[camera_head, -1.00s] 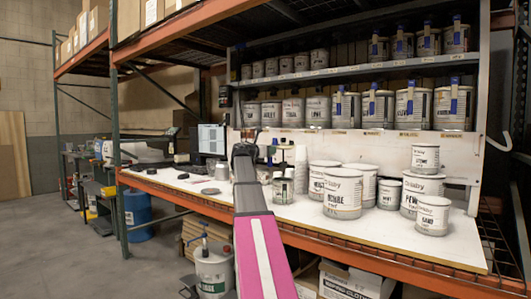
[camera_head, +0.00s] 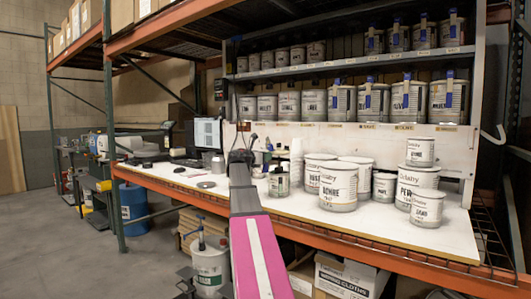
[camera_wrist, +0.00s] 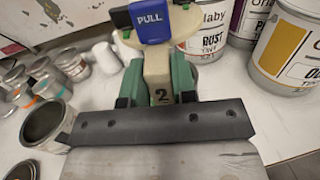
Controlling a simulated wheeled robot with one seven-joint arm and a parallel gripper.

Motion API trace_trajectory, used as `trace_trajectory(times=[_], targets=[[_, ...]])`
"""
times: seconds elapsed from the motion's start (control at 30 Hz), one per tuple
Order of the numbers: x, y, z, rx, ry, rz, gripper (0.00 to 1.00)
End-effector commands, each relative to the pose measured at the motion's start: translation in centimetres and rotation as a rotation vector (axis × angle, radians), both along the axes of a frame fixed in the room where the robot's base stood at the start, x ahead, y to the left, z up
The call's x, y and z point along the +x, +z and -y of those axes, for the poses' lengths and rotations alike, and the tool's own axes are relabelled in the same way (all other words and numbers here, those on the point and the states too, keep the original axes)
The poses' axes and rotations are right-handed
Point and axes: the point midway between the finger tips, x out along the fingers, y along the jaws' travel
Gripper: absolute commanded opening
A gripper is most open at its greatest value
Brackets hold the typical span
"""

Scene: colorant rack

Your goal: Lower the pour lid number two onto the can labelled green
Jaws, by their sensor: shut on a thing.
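Pour lid number two (camera_wrist: 161,97) is a beige lid piece marked "2" with a blue PULL tab (camera_wrist: 150,22). My gripper (camera_wrist: 158,78) is shut on it, with green finger pads on either side, in the wrist view. In the head view my gripper (camera_head: 241,156) is above the workbench, and the lid cannot be made out there. I cannot read "green" on any can. A white can with a green label patch (camera_head: 210,268) stands low below the bench, its lettering unclear, with a blue-topped fitting on it.
White cans marked RUST (camera_wrist: 212,35) and OCHRE (camera_head: 338,187) stand on the white bench (camera_head: 300,215). Other cans are stacked at right (camera_head: 420,152). An open can (camera_wrist: 42,124) and small pots are at left in the wrist view. Shelves (camera_head: 350,69) of cans rise behind.

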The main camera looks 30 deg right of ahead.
Motion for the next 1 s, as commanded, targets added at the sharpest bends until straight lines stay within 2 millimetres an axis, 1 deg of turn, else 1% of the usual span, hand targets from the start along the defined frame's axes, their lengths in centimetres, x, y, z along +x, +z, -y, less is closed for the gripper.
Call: trace_trajectory(times=[0.6,0.9,1.0], targets=[[0.0,-5.4,0.0,0.000,0.000,-0.002,0.01],[0.0,-7.7,0.0,0.000,0.000,-0.001,0.01],[0.0,-8.2,0.0,-0.001,0.000,-0.001,0.01]])
